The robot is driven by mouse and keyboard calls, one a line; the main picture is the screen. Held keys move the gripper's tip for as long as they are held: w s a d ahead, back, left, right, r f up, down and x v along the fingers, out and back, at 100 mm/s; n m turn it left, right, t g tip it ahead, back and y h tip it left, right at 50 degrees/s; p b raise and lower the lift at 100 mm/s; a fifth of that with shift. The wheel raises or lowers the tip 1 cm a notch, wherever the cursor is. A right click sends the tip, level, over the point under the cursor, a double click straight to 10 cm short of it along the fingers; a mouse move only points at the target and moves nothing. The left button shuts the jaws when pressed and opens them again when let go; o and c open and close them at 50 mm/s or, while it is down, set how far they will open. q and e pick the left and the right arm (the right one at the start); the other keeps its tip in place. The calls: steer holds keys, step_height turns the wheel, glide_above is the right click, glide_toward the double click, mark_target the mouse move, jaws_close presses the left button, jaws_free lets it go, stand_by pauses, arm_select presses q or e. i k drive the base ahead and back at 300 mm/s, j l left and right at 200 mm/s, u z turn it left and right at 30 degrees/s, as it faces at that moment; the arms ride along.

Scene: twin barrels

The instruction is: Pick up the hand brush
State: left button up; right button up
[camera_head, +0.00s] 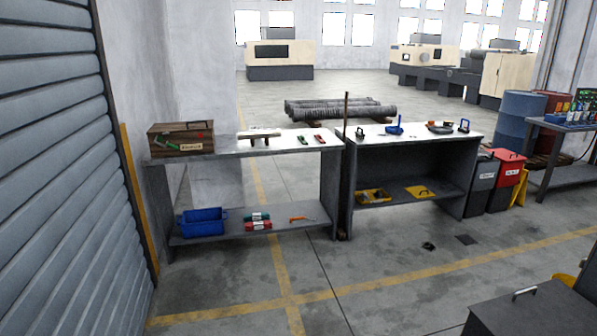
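I cannot tell for certain which thing is the hand brush, as the items on the benches are small and far off. A blue item (395,128) with an upright part stands on the right bench (370,147), and its kind is unclear. Dark small items (440,127) lie to its right on the same top. A small board-like item (259,134) is on the left bench (225,152). Neither my left nor my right gripper is in view.
A wooden box (181,138) sits on the left bench; a blue bin (202,221) is on its lower shelf. A tall pole (346,120) stands between the benches. Grey (482,185) and red (508,178) bins stand right. Floor (390,275) before the benches is largely clear.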

mark_target(360, 136)
steer(key=i+l+z, duration=0.15)
steer(key=i, duration=0.5)
steer(key=i+z, duration=0.15)
steer(key=i, duration=0.45)
steer(key=i+z, duration=0.15)
steer(key=i, duration=0.5)
steer(key=i+j+z, duration=0.15)
steer(key=i, duration=0.45)
steer(key=i+j+z, duration=0.15)
steer(key=i, duration=0.5)
steer(key=i+l+u, duration=0.1)
steer(key=i+l, duration=0.3)
steer(key=i+l+u, duration=0.1)
steer(key=i+l, duration=0.35)
steer(key=i+l+u, duration=0.1)
steer(key=i+l, duration=0.4)
steer(key=i+l+u, duration=0.1)
steer(key=i+l, duration=0.4)
steer(key=i+l+u, duration=0.1)
steer(key=i+l, duration=0.3)
steer(key=l, duration=0.15)
steer(key=i+l+u, duration=0.1)
steer(key=i+l, duration=0.3)
steer(key=l, duration=0.15)
